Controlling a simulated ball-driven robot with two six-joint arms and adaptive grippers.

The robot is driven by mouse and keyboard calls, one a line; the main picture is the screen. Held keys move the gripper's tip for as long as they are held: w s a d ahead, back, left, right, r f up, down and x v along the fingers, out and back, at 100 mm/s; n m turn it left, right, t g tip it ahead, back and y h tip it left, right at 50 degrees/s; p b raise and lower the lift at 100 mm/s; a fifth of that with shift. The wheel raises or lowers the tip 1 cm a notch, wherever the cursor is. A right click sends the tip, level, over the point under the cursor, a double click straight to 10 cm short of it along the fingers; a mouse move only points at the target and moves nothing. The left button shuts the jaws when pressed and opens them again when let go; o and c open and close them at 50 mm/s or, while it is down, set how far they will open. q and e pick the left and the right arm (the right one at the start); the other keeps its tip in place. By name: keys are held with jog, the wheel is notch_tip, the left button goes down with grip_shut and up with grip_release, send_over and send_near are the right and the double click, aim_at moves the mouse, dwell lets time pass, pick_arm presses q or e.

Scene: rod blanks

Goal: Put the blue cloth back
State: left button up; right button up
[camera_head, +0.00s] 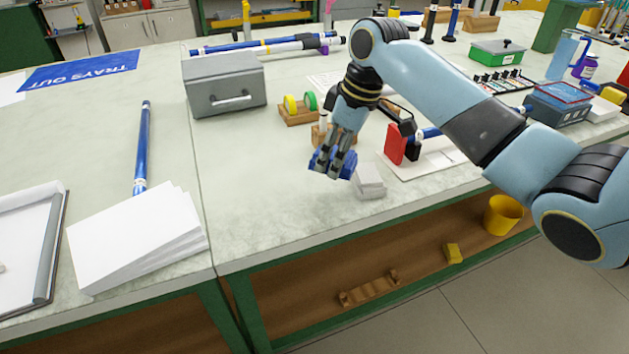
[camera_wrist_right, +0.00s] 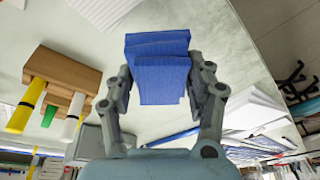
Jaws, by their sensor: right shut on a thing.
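My right gripper (camera_head: 335,168) is shut on the folded blue cloth (camera_head: 322,163), near the front edge of the table. In the right wrist view the cloth (camera_wrist_right: 160,72) sits between the two fingers of the gripper (camera_wrist_right: 165,92), and its folded layers show. The cloth appears to be held above the table top; the exact gap is hard to tell. A small white folded stack (camera_head: 369,184) lies just right of the gripper, at the table edge. My left gripper is not in view.
Behind the gripper are a wooden holder with rolls (camera_head: 298,112) and a grey box (camera_head: 224,84). A red block (camera_head: 396,145) stands to the right. White sheets (camera_head: 135,237) and a blue rod (camera_head: 142,150) lie left. The table between the sheets and gripper is clear.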

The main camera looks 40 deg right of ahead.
aim_at(313, 192)
jog(key=a+f, duration=0.1)
jog(key=w+a+f, duration=0.1)
jog(key=shift+w+a, duration=0.3)
jog(key=shift+w+a+f, duration=0.1)
jog(key=shift+a+f, duration=0.05)
jog(key=shift+a, duration=0.1)
jog(key=shift+f, duration=0.3)
notch_tip(313, 192, down, 3)
jog(key=shift+f, duration=0.2)
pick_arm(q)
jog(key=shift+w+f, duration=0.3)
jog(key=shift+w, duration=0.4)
pick_arm(e)
jog(key=shift+f, duration=0.1)
jog(key=o, duration=1.1)
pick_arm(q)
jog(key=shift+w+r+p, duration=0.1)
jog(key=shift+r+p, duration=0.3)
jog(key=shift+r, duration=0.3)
pick_arm(e)
jog(key=v, duration=1.2)
